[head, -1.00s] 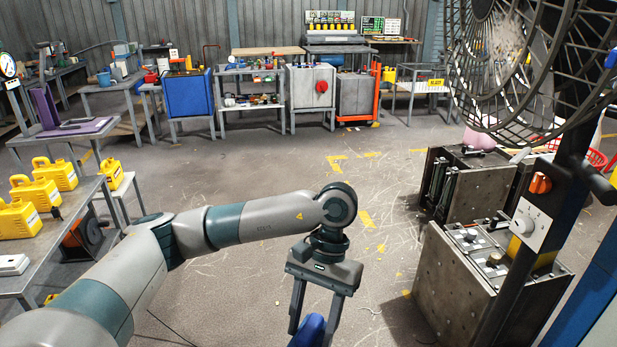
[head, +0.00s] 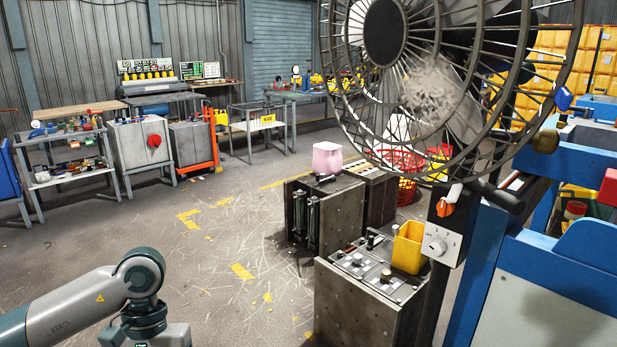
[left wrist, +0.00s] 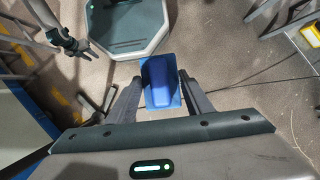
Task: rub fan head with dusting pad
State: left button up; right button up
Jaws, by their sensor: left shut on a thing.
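The fan head (head: 430,85) is a large round dark cage at the upper right of the head view, with a pale grey dusty patch (head: 430,92) on it. It stands on a dark post with a control panel (head: 437,244). The dusting pad (left wrist: 160,82) is blue and sits between the fingers of my left gripper (left wrist: 158,92) in the left wrist view. My left gripper is shut on it. In the head view my left arm is at the lower left, away from the fan, and its fingers are below the picture edge.
Metal cabinets (head: 365,300) stand below the fan, with a yellow bin (head: 408,247) and a pink container (head: 327,157). A blue bench (head: 560,265) is at the right. Shelves and carts line the back wall. The floor at centre left is clear.

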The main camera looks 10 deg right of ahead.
jog(key=shift+w+d, duration=0.15)
jog(key=shift+w, duration=0.05)
